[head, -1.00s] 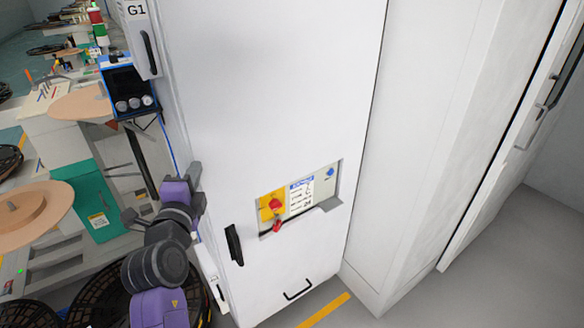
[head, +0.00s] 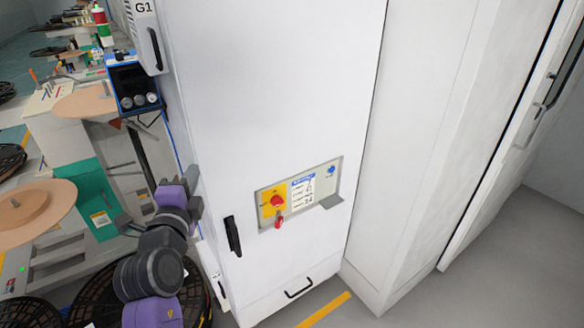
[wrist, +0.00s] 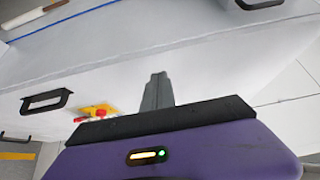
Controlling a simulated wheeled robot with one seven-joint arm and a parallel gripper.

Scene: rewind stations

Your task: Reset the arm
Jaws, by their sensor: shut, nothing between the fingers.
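My arm stands at the lower left of the head view, with purple and dark grey links. My gripper (head: 193,173) is at its upper end, beside the left edge of the tall white cabinet (head: 270,90). In the wrist view my gripper's grey fingers (wrist: 157,90) are together, with nothing between them. They appear in front of the white cabinet face. From these views I cannot tell how far the fingertips are from the cabinet.
The cabinet has a recessed panel (head: 311,190) with a red switch (head: 277,201) on yellow, and black handles (head: 233,236). A blue-framed box (head: 135,88) and reel stations with tan discs (head: 24,208) stand left. Grey floor (head: 400,300) is clear at lower right.

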